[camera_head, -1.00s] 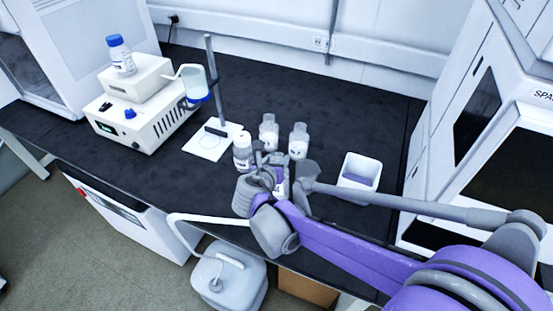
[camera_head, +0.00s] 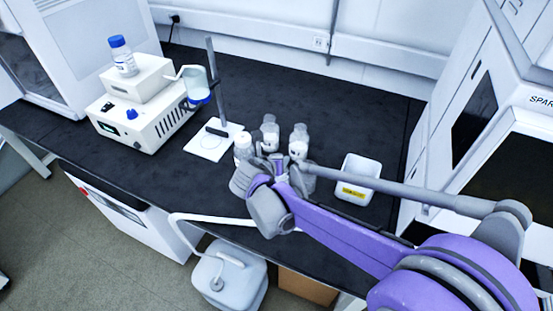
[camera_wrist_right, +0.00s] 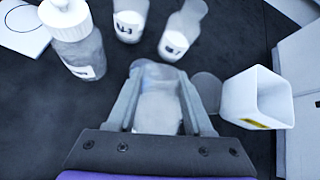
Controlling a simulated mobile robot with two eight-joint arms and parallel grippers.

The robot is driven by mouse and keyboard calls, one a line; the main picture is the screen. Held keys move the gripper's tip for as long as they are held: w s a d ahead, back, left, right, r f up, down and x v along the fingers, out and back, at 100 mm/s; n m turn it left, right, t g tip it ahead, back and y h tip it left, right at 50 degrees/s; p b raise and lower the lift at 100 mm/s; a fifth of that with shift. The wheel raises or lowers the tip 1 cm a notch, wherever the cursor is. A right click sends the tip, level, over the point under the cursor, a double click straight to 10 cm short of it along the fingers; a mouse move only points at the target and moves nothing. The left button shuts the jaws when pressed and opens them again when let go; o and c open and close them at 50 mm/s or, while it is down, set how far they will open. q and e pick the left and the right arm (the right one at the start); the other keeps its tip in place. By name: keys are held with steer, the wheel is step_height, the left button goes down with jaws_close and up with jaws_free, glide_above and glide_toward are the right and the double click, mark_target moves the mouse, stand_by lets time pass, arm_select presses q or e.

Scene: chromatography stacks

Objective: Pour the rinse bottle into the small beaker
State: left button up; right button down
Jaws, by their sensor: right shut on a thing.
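My right gripper (camera_wrist_right: 155,118) is shut on a translucent glass vessel (camera_wrist_right: 158,104), seen between the fingers in the right wrist view. In the head view the gripper (camera_head: 272,168) is just in front of the bottle group, and the arm mostly hides the vessel. I cannot tell whether the vessel is the rinse bottle or the small beaker. A white-capped bottle (camera_wrist_right: 72,38) with a label stands at left; it also shows in the head view (camera_head: 243,146). Two labelled clear bottles (camera_wrist_right: 128,22) (camera_wrist_right: 182,32) stand beyond the gripper. My left gripper is not in view.
A white square container (camera_wrist_right: 258,98) with a yellow label stands right of the gripper; a faint round outline (camera_wrist_right: 207,88) is beside it. A stand (camera_head: 218,85), a white instrument (camera_head: 140,118) and a blue-capped bottle (camera_head: 122,57) are at left. The rear bench is clear.

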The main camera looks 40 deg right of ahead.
steer(key=shift+w+f+g+y, duration=0.1)
steer(key=shift+f+g+y, duration=0.2)
steer(key=shift+g+y, duration=0.15)
steer(key=shift+d+g+p, duration=0.15)
steer(key=shift+g+p, duration=0.2)
steer(key=shift+p, duration=0.05)
steer(key=shift+f+y, duration=0.15)
steer(key=shift+y, duration=0.1)
steer(key=shift+n+g+y, duration=0.3)
steer(key=shift+g, duration=0.2)
